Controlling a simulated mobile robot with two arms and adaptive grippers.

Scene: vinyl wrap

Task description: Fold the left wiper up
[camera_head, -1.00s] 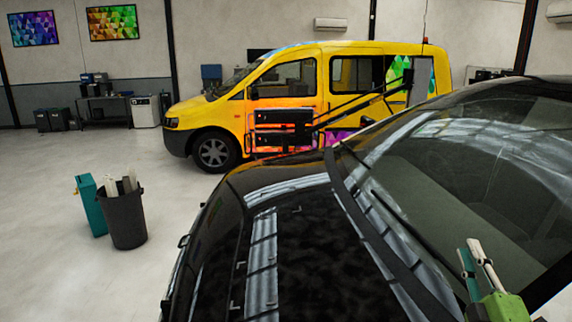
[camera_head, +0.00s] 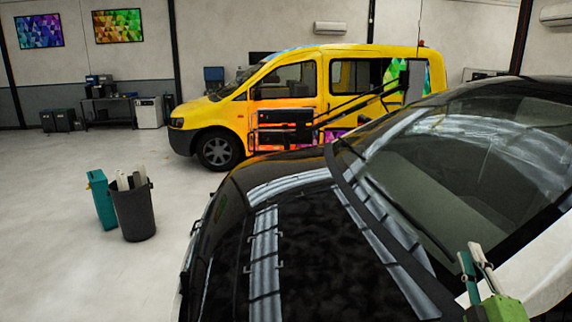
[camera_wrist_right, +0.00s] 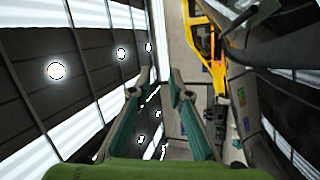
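The black car (camera_head: 330,250) fills the lower right of the head view. Two thin dark wipers lie low along its windshield (camera_head: 440,190): one at the far end (camera_head: 349,150) and a longer one nearer me (camera_head: 412,222). Both look folded down on the glass. My right gripper (camera_head: 472,258), green with teal and pale fingers, is at the lower right, over the near side of the windshield and apart from the wipers in the picture. In the right wrist view its fingers (camera_wrist_right: 155,85) stand apart with nothing between them. My left gripper is out of view.
A yellow van (camera_head: 330,85) with colourful wrap stands behind the car. A dark bin (camera_head: 134,212) and a teal box (camera_head: 101,200) stand on the floor at left. The floor (camera_head: 80,265) around them is clear. A white surface (camera_head: 545,262) shows at lower right.

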